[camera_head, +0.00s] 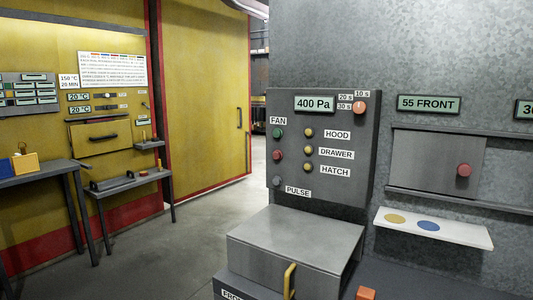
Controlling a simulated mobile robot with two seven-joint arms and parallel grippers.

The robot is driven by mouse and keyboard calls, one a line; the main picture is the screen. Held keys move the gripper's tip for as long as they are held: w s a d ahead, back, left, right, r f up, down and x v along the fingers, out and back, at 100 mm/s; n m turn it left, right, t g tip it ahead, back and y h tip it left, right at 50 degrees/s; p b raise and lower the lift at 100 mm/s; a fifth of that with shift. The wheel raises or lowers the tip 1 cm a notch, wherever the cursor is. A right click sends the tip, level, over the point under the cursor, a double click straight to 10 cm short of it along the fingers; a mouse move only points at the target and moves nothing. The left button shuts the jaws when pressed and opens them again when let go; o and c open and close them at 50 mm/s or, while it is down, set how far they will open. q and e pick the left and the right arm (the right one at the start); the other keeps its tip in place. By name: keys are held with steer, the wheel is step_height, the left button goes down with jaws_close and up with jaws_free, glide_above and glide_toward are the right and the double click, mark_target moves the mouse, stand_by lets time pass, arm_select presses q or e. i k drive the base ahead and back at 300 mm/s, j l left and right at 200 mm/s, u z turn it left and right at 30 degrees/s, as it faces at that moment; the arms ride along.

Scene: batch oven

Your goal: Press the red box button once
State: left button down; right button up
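A grey control panel (320,185) stands in the middle of the view. Its left column has a green button (278,133) under the FAN label, a red button (278,155) below it, and a grey button (278,181) beside the PULSE label. A small red spot (144,173) also shows on a low shelf at the left, too small to make out. I cannot tell from the picture which of these the task calls the red box button. Neither of my grippers is in view.
A grey box with a yellow handle (290,280) juts out below the panel. To the right are a hatch door with a red knob (464,170) and a white shelf (478,238) with coloured discs. A table (40,178) stands left. The floor (160,245) between is clear.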

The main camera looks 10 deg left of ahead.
mark_target(278, 155)
steer(key=i+j, duration=0.8)
steer(key=z, duration=1.3)
steer(key=j, duration=0.05)
